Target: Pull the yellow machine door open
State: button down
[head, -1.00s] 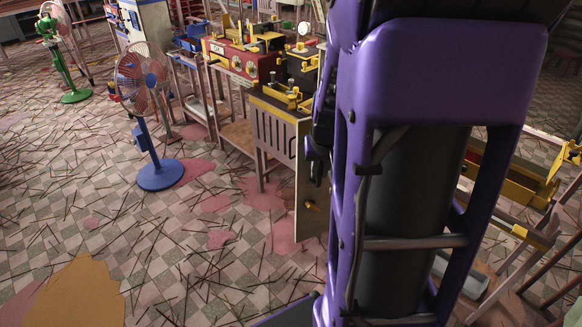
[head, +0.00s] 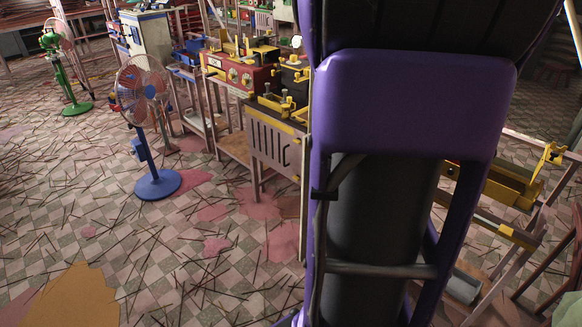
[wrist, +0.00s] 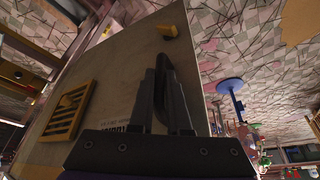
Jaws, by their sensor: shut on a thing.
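The machine door is a beige-grey panel (wrist: 110,75) that fills the middle of the wrist view. The door stands out at an angle from the machine's open-looking side at the left. In the head view the door and my gripper are hidden behind my purple arm. The grey slatted machine side (head: 273,143) with yellow trim shows left of the arm.
A blue fan (head: 157,184) stands on the floor to the left, with a green fan (head: 76,107) farther back. A red machine (head: 238,74) stands behind. A yellow trough (head: 510,187) on a wooden frame is at right. Sticks litter the open floor.

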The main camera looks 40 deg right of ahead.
jog(key=shift+d+r, duration=0.15)
jog(key=shift+d, duration=0.1)
jog(key=c, duration=1)
grip_release()
jog(key=shift+d, duration=0.1)
jog(key=shift+o, duration=0.6)
jog(key=shift+a, duration=0.2)
